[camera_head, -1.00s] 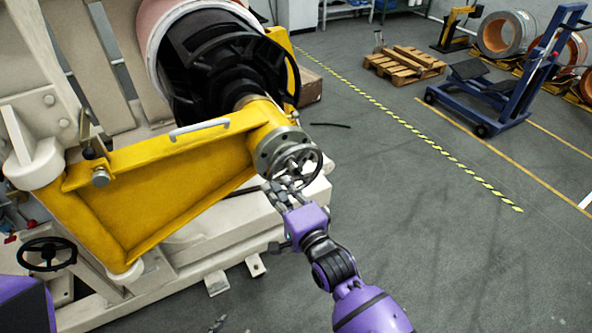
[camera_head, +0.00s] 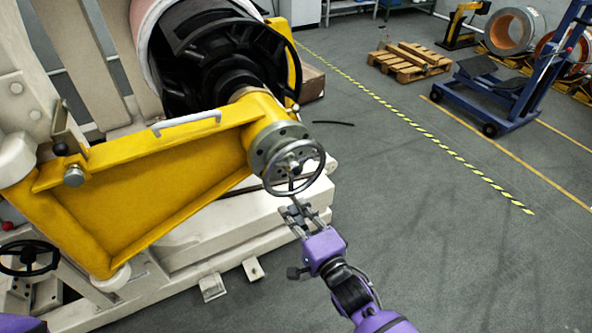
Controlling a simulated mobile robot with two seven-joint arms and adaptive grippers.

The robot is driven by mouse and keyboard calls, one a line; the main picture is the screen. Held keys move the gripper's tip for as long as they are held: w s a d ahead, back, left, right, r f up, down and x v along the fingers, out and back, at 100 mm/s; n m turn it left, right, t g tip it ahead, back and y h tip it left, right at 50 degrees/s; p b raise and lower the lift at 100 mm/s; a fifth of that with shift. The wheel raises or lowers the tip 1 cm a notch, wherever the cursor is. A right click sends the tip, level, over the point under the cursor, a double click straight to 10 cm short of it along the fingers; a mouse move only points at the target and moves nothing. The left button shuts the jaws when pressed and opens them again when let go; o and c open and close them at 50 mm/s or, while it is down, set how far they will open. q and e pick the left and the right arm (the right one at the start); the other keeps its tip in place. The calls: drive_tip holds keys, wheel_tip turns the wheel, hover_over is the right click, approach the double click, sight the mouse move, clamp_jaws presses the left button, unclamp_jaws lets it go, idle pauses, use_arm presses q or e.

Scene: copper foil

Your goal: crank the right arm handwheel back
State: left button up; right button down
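The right arm handwheel (camera_head: 318,181) is a grey metal wheel with spokes, on the round flange at the end of the yellow arm (camera_head: 175,185). A thin light grey part, possibly its crank handle, hangs below the hub. My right gripper (camera_head: 294,209) is just below the wheel's lower rim. Its fingers look spread apart with nothing between them. Whether a fingertip touches the rim is hard to tell. My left gripper is out of view; only a bit of purple arm shows at the lower left corner.
A black handwheel (camera_head: 28,257) sits on the cream machine base at the left. The black hub and coil (camera_head: 225,60) are behind the yellow arm. Open grey floor lies to the right, with a pallet (camera_head: 408,62) and blue lift cart (camera_head: 515,90) farther back.

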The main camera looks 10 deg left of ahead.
drive_tip(key=w+d, duration=0.5)
drive_tip(key=d, duration=0.2)
drive_tip(key=w+d+r+p, duration=0.3)
drive_tip(key=r+p, duration=0.2)
drive_tip(key=r, duration=0.5)
drive_tip(key=s+a+r, duration=0.6)
drive_tip(key=a+r, duration=0.1)
drive_tip(key=s+a+f, duration=0.4)
drive_tip(key=a, duration=0.2)
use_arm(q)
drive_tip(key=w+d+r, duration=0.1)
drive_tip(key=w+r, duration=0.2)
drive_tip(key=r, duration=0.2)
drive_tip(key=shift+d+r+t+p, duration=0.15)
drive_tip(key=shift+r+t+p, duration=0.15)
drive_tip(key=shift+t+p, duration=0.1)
use_arm(e)
drive_tip(key=r+v, duration=0.1)
drive_tip(key=v, duration=0.8)
drive_tip(key=shift+w+d, duration=0.2)
drive_tip(key=shift+d, duration=0.25)
